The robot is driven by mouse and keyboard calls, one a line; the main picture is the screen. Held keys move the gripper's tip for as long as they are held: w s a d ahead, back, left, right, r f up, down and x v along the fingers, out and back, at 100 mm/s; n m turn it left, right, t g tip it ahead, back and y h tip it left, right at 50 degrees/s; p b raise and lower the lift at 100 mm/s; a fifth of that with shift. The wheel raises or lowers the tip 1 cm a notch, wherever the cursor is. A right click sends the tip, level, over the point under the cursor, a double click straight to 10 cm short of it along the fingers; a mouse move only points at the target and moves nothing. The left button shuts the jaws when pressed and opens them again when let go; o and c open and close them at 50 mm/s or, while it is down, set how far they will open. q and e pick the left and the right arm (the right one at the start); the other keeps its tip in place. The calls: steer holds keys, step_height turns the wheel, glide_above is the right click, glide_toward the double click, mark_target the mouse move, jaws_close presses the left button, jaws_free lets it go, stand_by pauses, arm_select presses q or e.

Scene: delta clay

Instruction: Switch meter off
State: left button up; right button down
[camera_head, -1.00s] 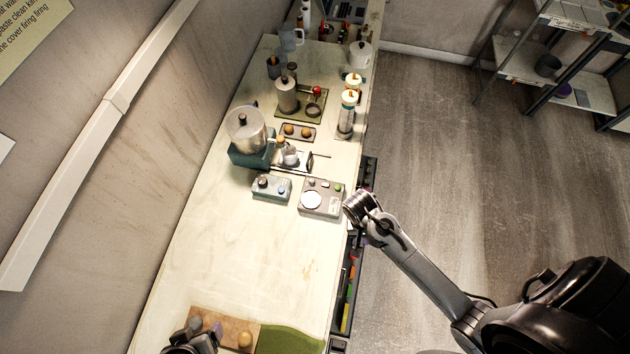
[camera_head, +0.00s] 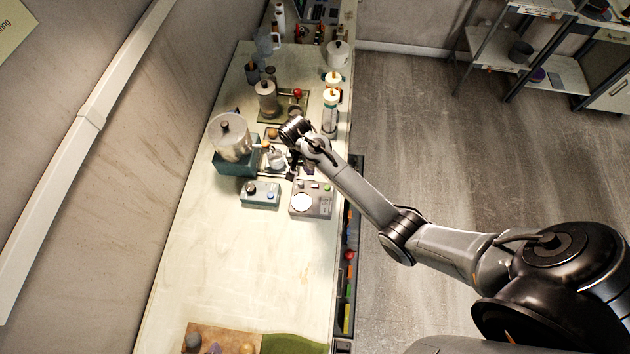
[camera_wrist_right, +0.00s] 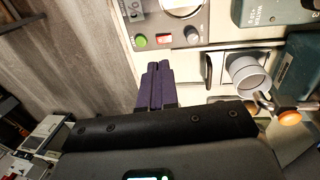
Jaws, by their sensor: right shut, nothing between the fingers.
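The meter, which I take to be the pale grey box (camera_head: 312,201) with a round white dial, sits on the bench near its right edge. In the right wrist view the grey box (camera_wrist_right: 215,22) shows a green button (camera_wrist_right: 141,41), a red rocker switch (camera_wrist_right: 164,40) and a dark grey knob (camera_wrist_right: 193,35). My right gripper (camera_head: 291,171) hangs over the bench at the meter's far side. Its purple fingers (camera_wrist_right: 155,80) are shut and empty, pointing at the panel with the red switch, apparently apart from it. My left gripper is out of view.
A small blue-grey control box (camera_head: 260,196) stands left of the meter. A water bath (camera_head: 232,150) with a metal pot is behind it. Bottles (camera_head: 331,105) stand along the right edge. The bench in front of the meter (camera_head: 245,260) is clear.

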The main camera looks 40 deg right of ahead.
mark_target(316, 186)
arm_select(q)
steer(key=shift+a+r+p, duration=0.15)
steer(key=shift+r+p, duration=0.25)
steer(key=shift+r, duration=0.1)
arm_select(e)
steer(key=f, duration=0.3)
steer(key=s+f, duration=0.1)
steer(key=f, duration=0.2)
steer(key=d+f, duration=0.1)
steer(key=f, duration=0.2)
steer(key=shift+s+f, duration=0.15)
steer(key=shift+f, duration=0.2)
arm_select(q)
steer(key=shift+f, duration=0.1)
